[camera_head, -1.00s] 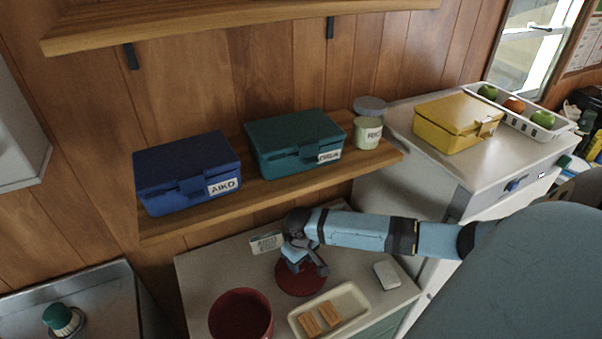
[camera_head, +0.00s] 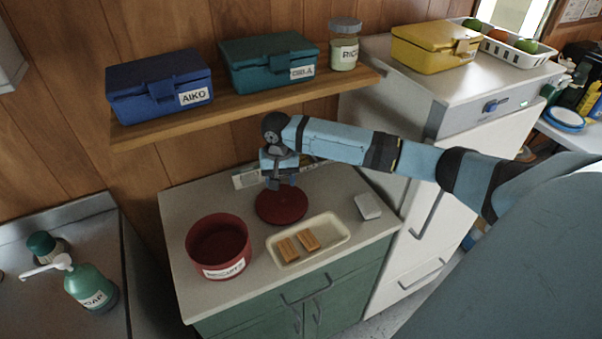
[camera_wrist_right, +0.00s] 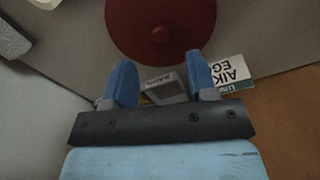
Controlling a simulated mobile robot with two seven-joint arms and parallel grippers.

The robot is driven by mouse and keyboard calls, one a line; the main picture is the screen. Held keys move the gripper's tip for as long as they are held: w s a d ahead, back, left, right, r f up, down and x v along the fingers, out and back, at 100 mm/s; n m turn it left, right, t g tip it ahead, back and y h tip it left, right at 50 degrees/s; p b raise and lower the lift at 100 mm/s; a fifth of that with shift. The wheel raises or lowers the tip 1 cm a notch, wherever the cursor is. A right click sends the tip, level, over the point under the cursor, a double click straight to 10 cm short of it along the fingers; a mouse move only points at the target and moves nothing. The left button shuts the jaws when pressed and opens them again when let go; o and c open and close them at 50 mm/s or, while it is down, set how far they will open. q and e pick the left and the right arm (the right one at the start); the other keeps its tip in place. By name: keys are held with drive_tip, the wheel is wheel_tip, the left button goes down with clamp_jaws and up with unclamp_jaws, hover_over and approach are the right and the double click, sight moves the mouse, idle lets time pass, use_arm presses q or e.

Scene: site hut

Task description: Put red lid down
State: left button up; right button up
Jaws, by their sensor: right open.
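The red lid (camera_head: 282,206) lies flat on the light worktop, behind the cream tray and to the right of the red tin. It also shows in the right wrist view (camera_wrist_right: 160,28), with its round knob just beyond my fingertips. My right gripper (camera_head: 281,183) is above the back of the lid. In the right wrist view its two blue fingers (camera_wrist_right: 160,75) are apart with nothing held between them. The red tin (camera_head: 218,244), labelled as biscuits, stands open without a lid. My left gripper is not in view.
The cream tray (camera_head: 332,242) holds two tan bars (camera_head: 298,243). A pale block (camera_head: 367,206) lies to its right. A card (camera_wrist_right: 232,73) lies by the wall behind the lid. The shelf (camera_head: 150,131) with blue and teal boxes overhangs the worktop's back.

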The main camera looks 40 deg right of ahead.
sight(281, 198)
drive_tip(key=shift+f+m, duration=0.1)
drive_tip(key=shift+m, duration=0.3)
drive_tip(key=shift+f, duration=0.25)
drive_tip(key=f, duration=0.6)
drive_tip(key=shift+w+d+f+p, duration=0.1)
drive_tip(key=shift+w+f+p, duration=0.1)
drive_tip(key=shift+p, duration=0.2)
drive_tip(key=shift+f, duration=0.25)
drive_tip(key=c, duration=0.9)
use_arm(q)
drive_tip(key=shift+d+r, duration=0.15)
use_arm(e)
clamp_jaws()
drive_tip(key=shift+r, duration=0.1)
